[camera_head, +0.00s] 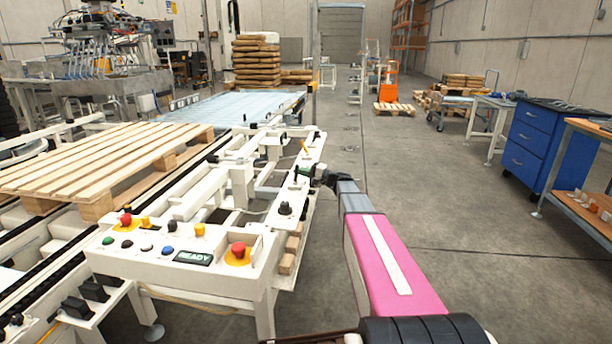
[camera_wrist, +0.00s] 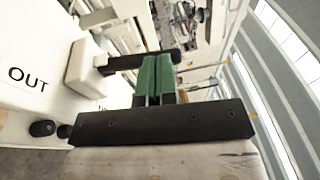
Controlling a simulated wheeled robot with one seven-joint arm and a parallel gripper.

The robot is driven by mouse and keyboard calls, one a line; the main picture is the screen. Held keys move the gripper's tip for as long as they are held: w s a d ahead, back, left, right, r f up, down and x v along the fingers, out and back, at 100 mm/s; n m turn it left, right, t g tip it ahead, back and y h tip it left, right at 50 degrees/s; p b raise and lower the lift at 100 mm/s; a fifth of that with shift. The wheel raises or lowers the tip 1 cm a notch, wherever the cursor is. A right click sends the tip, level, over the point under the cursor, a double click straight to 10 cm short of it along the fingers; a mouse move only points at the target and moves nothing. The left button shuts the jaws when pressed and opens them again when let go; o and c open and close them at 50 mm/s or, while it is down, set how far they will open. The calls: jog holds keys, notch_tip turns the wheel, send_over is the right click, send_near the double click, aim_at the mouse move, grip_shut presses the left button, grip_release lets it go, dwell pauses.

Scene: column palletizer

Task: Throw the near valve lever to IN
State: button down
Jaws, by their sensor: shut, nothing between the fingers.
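My gripper (camera_head: 318,176) is at the right rail of the white conveyor frame. In the wrist view its green-padded fingers (camera_wrist: 157,76) are together with nothing between them. A white block (camera_wrist: 89,66) stands on the white panel beside the fingertips. A black bar (camera_wrist: 117,65), which looks like the near valve lever, runs from this block across the fingertips. I cannot tell whether they touch. The word OUT is printed on the panel (camera_wrist: 50,55) left of the block. No IN label is readable. In the head view my gripper and arm partly hide this spot.
A black knob (camera_head: 285,208) is on the rail nearer me, and a small orange lever (camera_head: 304,147) is farther along. A control box (camera_head: 180,262) with red buttons is at the front. A wooden pallet (camera_head: 100,160) lies left. The floor right of my arm is clear up to a blue cabinet (camera_head: 550,145).

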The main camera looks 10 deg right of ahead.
aim_at(297, 168)
jog(key=shift+w+a+r+n+g+h, duration=0.15)
jog(key=shift+a+r+g+h, duration=0.1)
jog(key=shift+a+g+h, duration=0.25)
jog(key=shift+w+a+r+n+g+h, duration=0.1)
jog(key=shift+a+r+n+g+h, duration=0.15)
jog(key=shift+h, duration=0.45)
jog(key=shift+w+a+r+g+h, duration=0.15)
jog(key=shift+a+g+h, duration=0.1)
jog(key=shift+a+h, duration=0.25)
jog(key=shift+w+a+f+g+h, duration=0.1)
jog(key=shift+a+g+h, duration=0.15)
jog(key=shift+h, duration=0.45)
jog(key=shift+a, duration=0.2)
jog(key=shift+w+a, duration=0.15)
jog(key=shift+a, duration=0.1)
jog(key=shift+s+d+r, duration=0.15)
jog(key=shift+s+d, duration=0.05)
jog(key=r+v, duration=0.1)
jog(key=v, duration=1.2)
jog(key=shift+s+d, duration=0.1)
